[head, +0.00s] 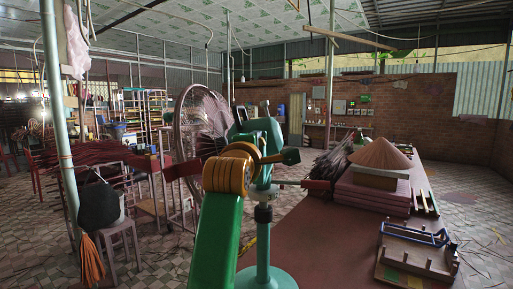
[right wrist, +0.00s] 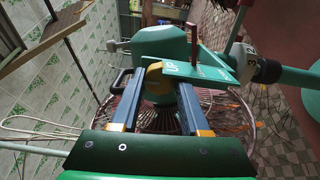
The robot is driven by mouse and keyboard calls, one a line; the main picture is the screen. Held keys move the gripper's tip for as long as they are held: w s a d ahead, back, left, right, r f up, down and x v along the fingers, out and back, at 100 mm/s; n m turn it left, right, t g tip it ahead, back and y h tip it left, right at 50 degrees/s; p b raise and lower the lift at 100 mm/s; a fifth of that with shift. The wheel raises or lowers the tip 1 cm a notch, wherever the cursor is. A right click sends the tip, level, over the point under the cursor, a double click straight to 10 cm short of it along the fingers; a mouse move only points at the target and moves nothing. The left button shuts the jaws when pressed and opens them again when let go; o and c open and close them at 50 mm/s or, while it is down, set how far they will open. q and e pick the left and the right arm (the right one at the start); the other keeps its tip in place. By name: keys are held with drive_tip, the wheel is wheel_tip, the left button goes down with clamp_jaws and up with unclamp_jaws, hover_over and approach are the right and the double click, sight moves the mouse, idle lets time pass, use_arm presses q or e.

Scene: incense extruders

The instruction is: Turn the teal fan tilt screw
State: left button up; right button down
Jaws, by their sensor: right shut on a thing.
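The teal fan (head: 267,232) stands upright with its wire cage (head: 190,115) to the left. Its teal motor housing (right wrist: 143,45) and the bracket plate (right wrist: 195,70) under it show in the right wrist view. My left gripper is out of view.
A red table (head: 318,250) is right of the fan, with a conical hat (head: 381,153) on stacked boards and a wooden jig (head: 415,257). A grey stool (head: 118,228) and racks stand left. The tiled aisle between is partly open.

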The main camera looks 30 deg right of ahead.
drive_tip(key=shift+r, duration=0.1)
idle(0.3)
drive_tip(key=shift+c, duration=2)
unclamp_jaws()
drive_tip(key=b+v, duration=0.5)
drive_tip(key=v, duration=0.2)
drive_tip(key=shift+d, duration=0.1)
